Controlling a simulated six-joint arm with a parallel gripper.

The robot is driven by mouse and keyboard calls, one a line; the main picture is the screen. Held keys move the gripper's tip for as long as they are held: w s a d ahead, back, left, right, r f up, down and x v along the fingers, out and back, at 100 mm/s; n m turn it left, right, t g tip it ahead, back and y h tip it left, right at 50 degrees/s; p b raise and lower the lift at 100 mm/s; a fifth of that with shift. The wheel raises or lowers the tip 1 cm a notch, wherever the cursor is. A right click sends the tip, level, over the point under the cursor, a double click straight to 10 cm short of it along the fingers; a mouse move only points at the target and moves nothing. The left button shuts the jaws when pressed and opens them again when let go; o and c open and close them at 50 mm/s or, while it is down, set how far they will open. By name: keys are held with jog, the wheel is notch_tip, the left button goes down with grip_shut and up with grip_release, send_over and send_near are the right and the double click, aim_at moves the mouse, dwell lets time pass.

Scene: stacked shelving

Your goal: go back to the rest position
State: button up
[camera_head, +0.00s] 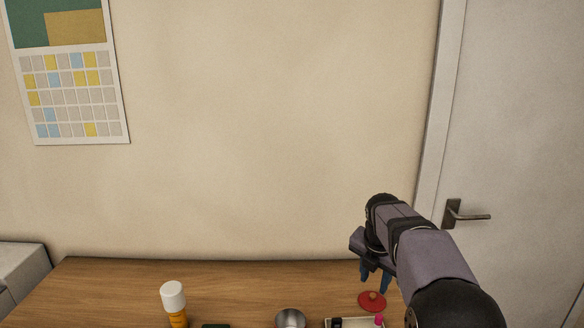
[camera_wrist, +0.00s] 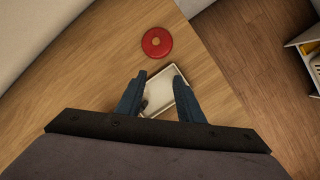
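My gripper (camera_head: 375,284) hangs above the right part of the wooden table (camera_head: 110,285), fingers pointing down. In the wrist view its two blue fingers (camera_wrist: 159,80) are spread apart with nothing held between them. A round red lid-like disc (camera_head: 366,304) with a small knob lies on the table near the fingertips in the head view. In the wrist view the disc (camera_wrist: 147,46) lies beyond the fingertips, apart from them. A pale shallow tray (camera_wrist: 166,76) shows between and below the fingers, partly hidden by them.
A white-capped orange bottle (camera_head: 173,300), a dark green item (camera_head: 215,326) and a metal bowl-like object (camera_head: 290,319) stand along the front. A door (camera_head: 520,120) and wall stand behind.

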jog(key=s+a+r+m+g+p, duration=0.1)
jog(key=s+a+r+m+p, duration=0.2)
jog(key=s+m+p, duration=0.6)
jog(key=s+a+r+m+g+y+p, duration=0.1)
jog(key=s+a+r+m+p, duration=0.3)
jog(key=s+m+p, duration=0.5)
jog(key=s+m+g, duration=0.1)
jog(key=s+m, duration=0.8)
jog(key=s, duration=0.5)
jog(key=shift+g, duration=0.3)
